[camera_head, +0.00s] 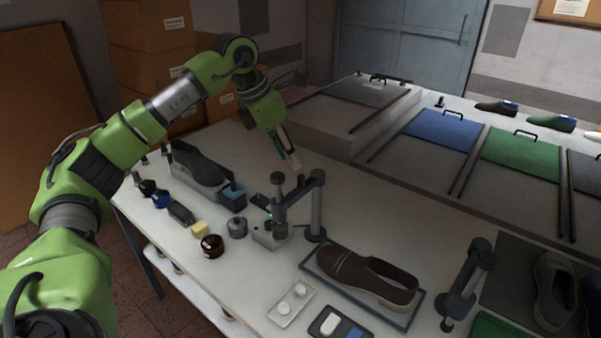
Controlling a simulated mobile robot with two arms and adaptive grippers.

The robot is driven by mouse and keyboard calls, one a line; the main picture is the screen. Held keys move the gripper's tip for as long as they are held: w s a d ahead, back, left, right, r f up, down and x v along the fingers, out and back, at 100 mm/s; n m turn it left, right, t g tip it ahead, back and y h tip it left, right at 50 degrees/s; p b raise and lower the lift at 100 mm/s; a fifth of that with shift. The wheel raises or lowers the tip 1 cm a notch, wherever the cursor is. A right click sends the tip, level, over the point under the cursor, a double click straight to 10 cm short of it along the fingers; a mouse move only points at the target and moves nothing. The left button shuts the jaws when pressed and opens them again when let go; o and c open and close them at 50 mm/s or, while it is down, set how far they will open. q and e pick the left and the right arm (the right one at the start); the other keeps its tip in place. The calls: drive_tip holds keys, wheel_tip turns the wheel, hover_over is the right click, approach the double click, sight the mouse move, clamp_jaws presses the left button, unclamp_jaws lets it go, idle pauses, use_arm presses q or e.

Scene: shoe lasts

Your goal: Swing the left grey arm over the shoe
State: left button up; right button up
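A dark brown shoe (362,273) lies on a dark tray (402,322) on the white table. The left grey arm (300,187) stands on a post just behind and left of the shoe. It points left, away from the shoe, and its hanging head (279,212) is above a small grey block (268,238). My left gripper (292,163) points down in the air behind the left grey arm, apart from it in the picture. It is seen edge-on, so its finger gap does not show. My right gripper is out of view.
A second grey arm (470,272) stands right of the shoe. A dark shoe (198,165), bottles and jars line the left side. A small white tray (291,303) lies in front. The table behind the left grey arm is mostly clear. Blue (440,135) and green (521,156) panels lie beyond.

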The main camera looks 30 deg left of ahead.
sight(301, 176)
use_arm(q)
drive_tip(key=p+x, duration=0.1)
drive_tip(key=x, duration=0.3)
drive_tip(key=shift+w, duration=0.2)
drive_tip(key=x, duration=0.3)
drive_tip(key=shift+w+f+p, duration=0.1)
drive_tip(key=shift+f+p, duration=0.1)
drive_tip(key=shift+p, duration=0.2)
drive_tip(key=shift+d+f, duration=0.1)
drive_tip(key=shift+f, duration=0.15)
drive_tip(key=shift+w+f, duration=0.15)
drive_tip(key=shift+c, duration=0.5)
clamp_jaws()
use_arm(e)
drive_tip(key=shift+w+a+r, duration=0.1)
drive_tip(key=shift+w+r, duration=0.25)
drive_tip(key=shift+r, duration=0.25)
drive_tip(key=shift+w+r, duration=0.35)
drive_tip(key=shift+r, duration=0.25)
